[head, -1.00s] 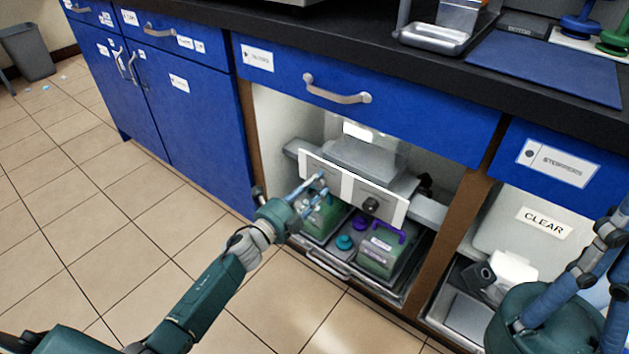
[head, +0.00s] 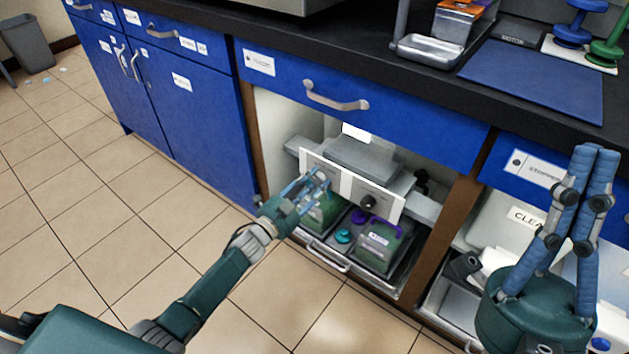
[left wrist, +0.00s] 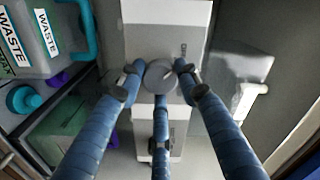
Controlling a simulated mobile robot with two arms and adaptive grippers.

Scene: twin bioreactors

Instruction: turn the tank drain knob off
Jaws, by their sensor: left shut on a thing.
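A white panel (head: 387,207) with two knobs spans the open bay under the counter, above a pull-out tray. My left gripper (head: 320,178) is at its left half, and its fingers hide most of the knob there. In the left wrist view my left gripper (left wrist: 160,72) has its blue fingers closed around a round grey knob (left wrist: 160,77) on a white panel. Small lettering beside the knob is too blurred to read. The other, dark knob (head: 367,202) is free on the right half. My right gripper (head: 592,170) points up at the right, away from the panel, with nothing visible between its fingers.
Green containers (head: 378,246) with purple and teal parts sit in the tray below the panel. A waste container (left wrist: 55,30) is near the knob in the left wrist view. A drawer handle (head: 336,97) juts out above the bay. The tiled floor (head: 80,210) at left is clear.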

